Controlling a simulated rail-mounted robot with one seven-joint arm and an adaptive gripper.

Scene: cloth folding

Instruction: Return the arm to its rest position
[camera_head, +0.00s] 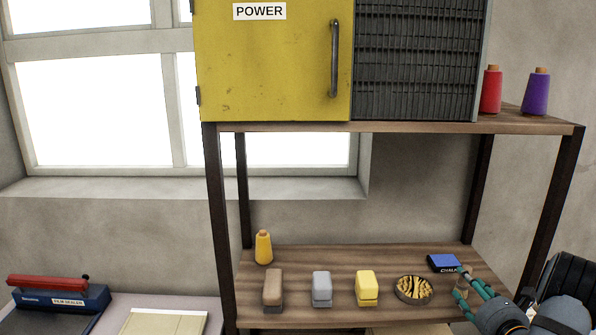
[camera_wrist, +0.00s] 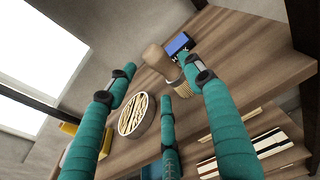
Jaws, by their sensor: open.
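My gripper (camera_head: 463,282) is at the lower right in the head view, over the right end of the shelf's lower board (camera_head: 335,262). In the wrist view its teal fingers (camera_wrist: 160,78) are spread apart, open. A tan, rounded wooden object (camera_wrist: 156,56) stands between or just beyond the fingertips; I cannot tell whether they touch it. It is mostly hidden by the fingers in the head view. A blue chalk box (camera_head: 443,262) lies just behind the fingers, and it also shows in the wrist view (camera_wrist: 179,43). No cloth is clearly in view.
A round dish of yellowish pieces (camera_head: 413,290) sits left of my gripper. Further left are yellow (camera_head: 367,288), grey (camera_head: 321,289) and brown (camera_head: 272,288) blocks and a yellow spool (camera_head: 263,247). The upper board (camera_head: 430,127) and right post (camera_head: 553,200) bound the space.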

